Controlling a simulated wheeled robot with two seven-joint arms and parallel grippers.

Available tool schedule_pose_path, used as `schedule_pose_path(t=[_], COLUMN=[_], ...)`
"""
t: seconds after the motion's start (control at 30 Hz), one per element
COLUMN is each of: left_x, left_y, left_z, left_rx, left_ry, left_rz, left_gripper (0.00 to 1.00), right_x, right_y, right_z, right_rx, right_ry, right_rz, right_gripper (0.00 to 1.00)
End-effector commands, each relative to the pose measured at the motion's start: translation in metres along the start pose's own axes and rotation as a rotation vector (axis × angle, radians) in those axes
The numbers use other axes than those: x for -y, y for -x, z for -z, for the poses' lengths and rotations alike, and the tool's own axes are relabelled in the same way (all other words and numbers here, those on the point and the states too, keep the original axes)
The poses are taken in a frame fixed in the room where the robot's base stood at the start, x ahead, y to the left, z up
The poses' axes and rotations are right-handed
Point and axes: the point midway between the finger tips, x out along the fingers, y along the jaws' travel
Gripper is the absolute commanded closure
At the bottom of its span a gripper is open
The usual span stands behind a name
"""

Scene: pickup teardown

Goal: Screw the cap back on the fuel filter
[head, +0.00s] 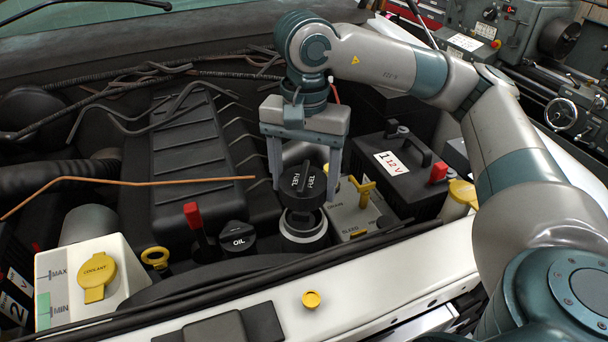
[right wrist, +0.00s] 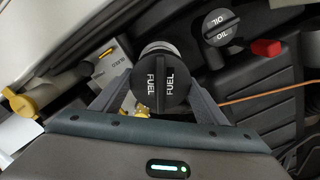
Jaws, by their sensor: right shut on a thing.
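The black fuel cap (head: 302,187), lettered FUEL, sits between the fingers of my right gripper (head: 304,185), which is shut on it. It also shows in the right wrist view (right wrist: 161,82) between the two fingers. The cap appears over the filter's top; I cannot tell whether the two touch. Part of the filter (right wrist: 158,48) shows behind the cap in the right wrist view. My left gripper is not in view.
A black OIL cap (head: 238,238) and a red-handled dipstick (head: 194,217) stand left of the filter. A box with a yellow valve (head: 363,190) and a battery (head: 395,170) are to the right. The coolant tank (head: 85,275) is at front left. A pale front beam (head: 370,280) runs across.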

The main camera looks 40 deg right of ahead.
Motion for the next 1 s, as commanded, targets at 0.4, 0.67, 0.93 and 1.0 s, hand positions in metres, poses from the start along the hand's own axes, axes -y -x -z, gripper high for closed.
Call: schedule_pose_path(t=[0.4, 0.67, 0.93, 1.0], left_x=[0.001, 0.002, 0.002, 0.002], left_y=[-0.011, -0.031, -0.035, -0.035], left_z=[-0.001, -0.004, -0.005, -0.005], left_rx=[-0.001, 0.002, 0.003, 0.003], left_ry=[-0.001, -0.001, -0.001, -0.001], left_rz=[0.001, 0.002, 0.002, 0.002], left_gripper=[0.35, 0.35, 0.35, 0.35], right_x=[-0.001, 0.000, 0.000, 0.000], right_y=[-0.035, -0.050, -0.052, -0.052], right_z=[0.000, 0.001, 0.001, 0.001], right_rx=[0.001, 0.001, 0.000, 0.000], right_ry=[0.000, 0.001, 0.001, 0.001], right_rz=[-0.001, 0.000, 0.000, 0.000], right_gripper=[0.58, 0.58, 0.58, 0.58])
